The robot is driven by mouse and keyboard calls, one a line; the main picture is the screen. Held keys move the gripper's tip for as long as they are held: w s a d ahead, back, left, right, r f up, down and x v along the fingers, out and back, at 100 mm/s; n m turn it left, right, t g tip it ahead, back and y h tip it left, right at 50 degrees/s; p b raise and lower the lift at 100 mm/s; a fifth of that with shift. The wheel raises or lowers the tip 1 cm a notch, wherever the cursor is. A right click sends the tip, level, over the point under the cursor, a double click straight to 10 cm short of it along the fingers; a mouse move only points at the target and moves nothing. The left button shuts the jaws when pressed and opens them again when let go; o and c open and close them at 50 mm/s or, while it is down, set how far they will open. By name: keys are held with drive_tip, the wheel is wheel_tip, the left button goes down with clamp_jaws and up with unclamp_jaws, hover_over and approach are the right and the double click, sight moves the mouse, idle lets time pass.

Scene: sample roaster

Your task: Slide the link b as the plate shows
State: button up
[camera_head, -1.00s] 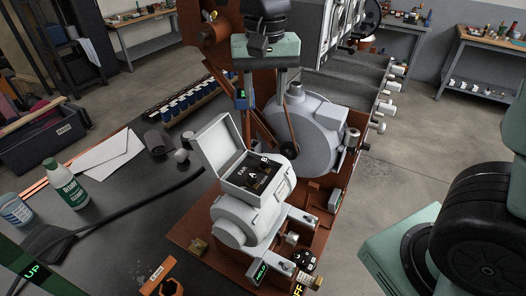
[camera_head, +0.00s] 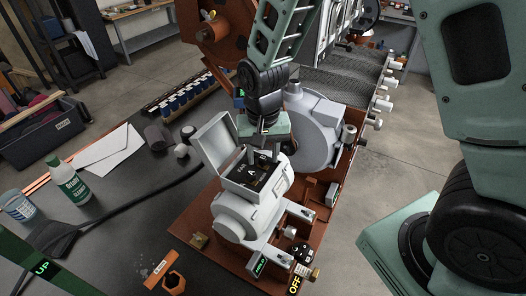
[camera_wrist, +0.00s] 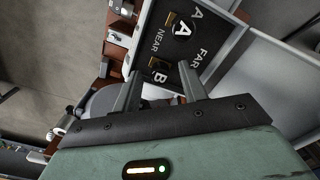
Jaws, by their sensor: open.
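The pale grey box (camera_head: 243,215) stands on the red-brown base with its lid (camera_head: 213,140) raised. Its black panel (camera_head: 240,172) carries lettered links. In the wrist view, the link marked B (camera_wrist: 159,76) lies between my fingertips, and the link marked A (camera_wrist: 182,30) is farther up. The words NEAR and FAR are printed on the black panel (camera_wrist: 200,30). My gripper (camera_wrist: 160,78) is open above link b, one finger on each side; contact cannot be told. In the head view my gripper (camera_head: 265,140) hides the panel's far right corner.
A glowing HOLD sign (camera_head: 258,264) and a yellow OFF sign (camera_head: 295,285) are at the box's near side. The raised lid stands close left of my gripper. A grey rounded housing (camera_head: 315,125) is behind right. A green-white bottle (camera_head: 68,180) stands on the dark bench.

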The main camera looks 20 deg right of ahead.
drive_tip(key=shift+f, duration=0.1)
clamp_jaws()
drive_tip(key=shift+w+a, duration=0.55)
drive_tip(key=shift+w, duration=0.2)
drive_tip(key=shift+w+a, duration=0.5)
drive_tip(key=shift+w, duration=0.2)
unclamp_jaws()
wheel_tip(320, 180, up, 18)
drive_tip(key=b, duration=0.2)
drive_tip(key=shift+f+b, duration=0.25)
drive_tip(key=shift+b, duration=0.15)
